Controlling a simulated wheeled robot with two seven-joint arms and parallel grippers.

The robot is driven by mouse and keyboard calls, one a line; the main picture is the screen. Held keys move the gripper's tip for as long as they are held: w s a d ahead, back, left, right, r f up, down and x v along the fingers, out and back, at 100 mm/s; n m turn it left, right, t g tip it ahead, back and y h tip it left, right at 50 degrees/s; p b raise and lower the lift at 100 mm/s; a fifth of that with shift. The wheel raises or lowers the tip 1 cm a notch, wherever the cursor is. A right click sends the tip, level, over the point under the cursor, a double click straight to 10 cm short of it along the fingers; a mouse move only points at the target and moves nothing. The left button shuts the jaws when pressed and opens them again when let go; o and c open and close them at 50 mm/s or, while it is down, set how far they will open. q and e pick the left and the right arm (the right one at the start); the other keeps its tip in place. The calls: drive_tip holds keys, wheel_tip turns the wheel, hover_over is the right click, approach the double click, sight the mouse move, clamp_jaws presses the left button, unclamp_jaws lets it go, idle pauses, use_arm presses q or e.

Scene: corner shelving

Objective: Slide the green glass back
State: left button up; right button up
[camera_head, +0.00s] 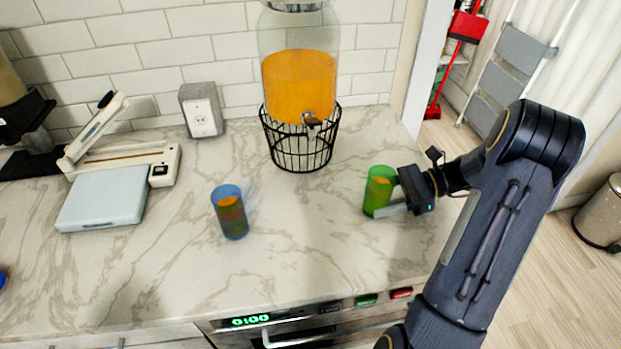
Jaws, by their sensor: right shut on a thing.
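The green glass (377,192) stands upright on the marble counter, right of the middle, with something orange inside. My right gripper (389,196) comes in from the right and is shut on the green glass. One finger shows low along the near side of the glass; the other is partly hidden. My left gripper is not in view.
A blue glass (230,212) stands to the left on the counter (290,245). A juice dispenser (299,85) in a black wire stand is behind. The counter between the glasses is clear.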

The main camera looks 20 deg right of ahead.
drive_tip(key=shift+s+d, duration=0.2)
drive_tip(key=shift+d, duration=0.5)
drive_tip(key=shift+s+d, duration=0.2)
drive_tip(key=shift+d, duration=0.55)
drive_tip(key=shift+s+d, duration=0.2)
drive_tip(key=shift+d, duration=0.5)
drive_tip(key=shift+p, duration=0.3)
drive_tip(key=shift+p, duration=0.4)
drive_tip(key=o, duration=0.8)
drive_tip(key=shift+o, duration=0.2)
